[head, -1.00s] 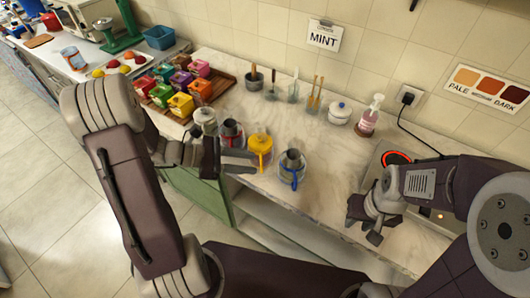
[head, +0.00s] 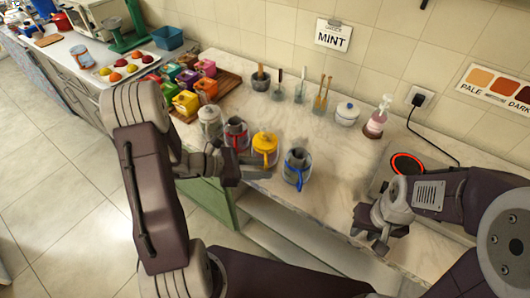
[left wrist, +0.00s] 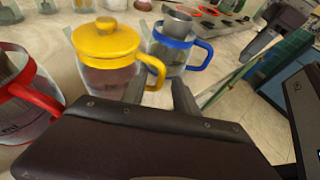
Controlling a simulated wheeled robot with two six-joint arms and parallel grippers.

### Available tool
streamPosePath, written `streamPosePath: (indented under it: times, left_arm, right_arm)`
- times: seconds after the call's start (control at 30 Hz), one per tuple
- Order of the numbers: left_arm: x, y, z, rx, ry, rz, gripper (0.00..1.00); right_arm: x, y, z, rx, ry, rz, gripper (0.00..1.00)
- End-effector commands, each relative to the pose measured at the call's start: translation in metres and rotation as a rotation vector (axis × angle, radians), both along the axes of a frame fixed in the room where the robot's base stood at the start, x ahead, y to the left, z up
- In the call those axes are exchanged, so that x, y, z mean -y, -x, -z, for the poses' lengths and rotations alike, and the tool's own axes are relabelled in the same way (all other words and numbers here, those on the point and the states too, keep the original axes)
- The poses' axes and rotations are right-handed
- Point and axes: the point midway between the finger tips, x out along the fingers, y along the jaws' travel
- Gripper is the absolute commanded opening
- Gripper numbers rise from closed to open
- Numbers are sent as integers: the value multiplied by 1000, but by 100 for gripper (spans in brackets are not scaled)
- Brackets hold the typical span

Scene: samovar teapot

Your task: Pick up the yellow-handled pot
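The yellow-handled pot (head: 265,146) stands upright on the counter, with a yellow lid, between a red-handled pot (head: 236,133) and a blue-handled pot (head: 297,166). In the left wrist view the yellow-handled pot (left wrist: 105,52) is just beyond my left gripper (left wrist: 158,95). Its handle points toward the gripper and lies between the two spread fingers, apparently not gripped. My left gripper (head: 256,169) is open beside the pot at the counter's front edge. My right gripper (head: 366,236) hangs near the front edge by the hot plate; its finger gap is unclear.
A lidded grey pot (head: 209,121) stands left of the red-handled one. Colourful boxes (head: 186,102) sit on a wooden tray behind. A hot plate (head: 406,164) with a glowing red ring is at the right. A white lidded jar (head: 347,113) and soap bottle (head: 378,117) stand near the wall.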

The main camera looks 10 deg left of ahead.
Motion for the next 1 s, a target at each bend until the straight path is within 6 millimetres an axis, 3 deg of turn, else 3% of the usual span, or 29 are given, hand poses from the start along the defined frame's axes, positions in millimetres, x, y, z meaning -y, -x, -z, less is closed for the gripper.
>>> streamPosePath:
  times: [0.1, 0.33, 0.47, 1.0]
  left_arm:
    - [12, -6, 6, -1, 0, 2, 35]
    - [13, -7, 6, 0, 0, -1, 35]
    - [13, -7, 6, 0, 0, -1, 0]
    - [13, -7, 6, 0, -1, -1, 0]
  right_arm:
    - [0, 0, 1, 0, 0, 0, 31]
    - [0, 0, 1, 0, 0, 0, 31]
    - [0, 0, 1, 0, 0, 0, 31]
    - [0, 0, 1, 0, 0, 0, 31]
